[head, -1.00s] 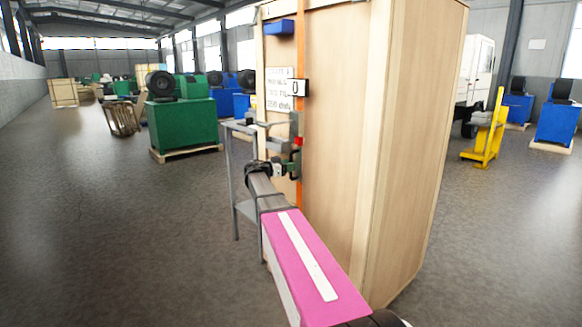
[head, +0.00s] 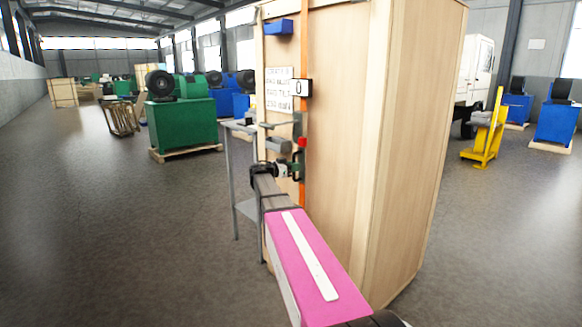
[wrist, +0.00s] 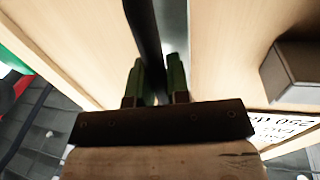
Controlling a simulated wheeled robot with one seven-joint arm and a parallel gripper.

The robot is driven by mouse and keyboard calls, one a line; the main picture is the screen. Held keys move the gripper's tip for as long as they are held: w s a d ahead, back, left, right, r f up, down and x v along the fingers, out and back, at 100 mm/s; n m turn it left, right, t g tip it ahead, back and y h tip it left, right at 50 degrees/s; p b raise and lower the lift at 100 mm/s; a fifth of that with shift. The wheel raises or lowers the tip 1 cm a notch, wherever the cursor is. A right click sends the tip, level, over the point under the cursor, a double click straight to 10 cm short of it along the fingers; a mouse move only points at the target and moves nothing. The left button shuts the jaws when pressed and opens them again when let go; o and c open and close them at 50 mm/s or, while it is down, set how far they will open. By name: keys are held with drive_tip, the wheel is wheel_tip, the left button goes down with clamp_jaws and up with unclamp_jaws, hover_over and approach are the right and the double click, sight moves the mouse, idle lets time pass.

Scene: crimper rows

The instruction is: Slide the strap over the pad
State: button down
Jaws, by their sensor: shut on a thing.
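An orange strap (head: 303,45) runs vertically down the tall wooden crate (head: 335,120), near its left side. My gripper (head: 297,168) is at the strap's lower part, close to the crate face, with a red piece (head: 302,142) just above it. In the wrist view my gripper (wrist: 157,82) has its two green fingers on either side of a dark band (wrist: 144,35), which appears to be the strap in shadow. The jaws hold it. A grey block (head: 278,146) sticks out left of the strap; it also shows in the wrist view (wrist: 292,70). I cannot tell which part is the pad.
A printed sign (head: 279,88), a small display reading 0 (head: 302,88) and a blue box (head: 279,27) are on the crate. A grey stand (head: 234,185) is at its left. Open floor (head: 110,240) lies further left; a yellow cart (head: 488,135) stands right.

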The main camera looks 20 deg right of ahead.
drive_tip(key=s+d, duration=0.3)
drive_tip(key=s, duration=0.7)
drive_tip(key=shift+s+d, duration=0.25)
drive_tip(key=shift+d, duration=0.1)
drive_tip(key=c, duration=1.1)
unclamp_jaws()
drive_tip(key=shift+s, duration=0.1)
drive_tip(key=s+a, duration=0.1)
drive_tip(key=a, duration=0.9)
drive_tip(key=shift+s+a, duration=0.25)
drive_tip(key=shift+a, duration=0.05)
